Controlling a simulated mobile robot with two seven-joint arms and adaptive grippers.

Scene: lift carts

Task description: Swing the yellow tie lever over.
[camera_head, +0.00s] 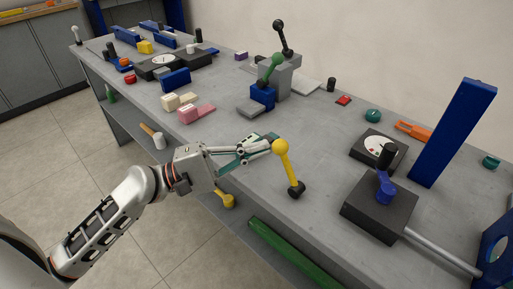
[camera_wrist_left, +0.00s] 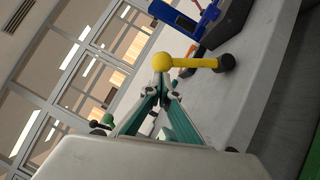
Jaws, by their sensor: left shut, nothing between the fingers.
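The yellow tie lever (camera_head: 287,167) stands near the front edge of the grey bench, its yellow ball at the top and a dark pivot at its foot. It leans slightly to the left in the head view. My left gripper (camera_head: 268,145) is shut and empty, its fingertips close beside the lever's ball. In the left wrist view the yellow lever (camera_wrist_left: 190,62) lies just beyond the fingertips (camera_wrist_left: 161,80); I cannot tell whether they touch it. My right gripper is not in view.
A dark block with a blue lever (camera_head: 384,190) and a metal rod stands to the right, near a tall blue post (camera_head: 454,132). A green bar (camera_head: 290,255) lies below the bench's front edge.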

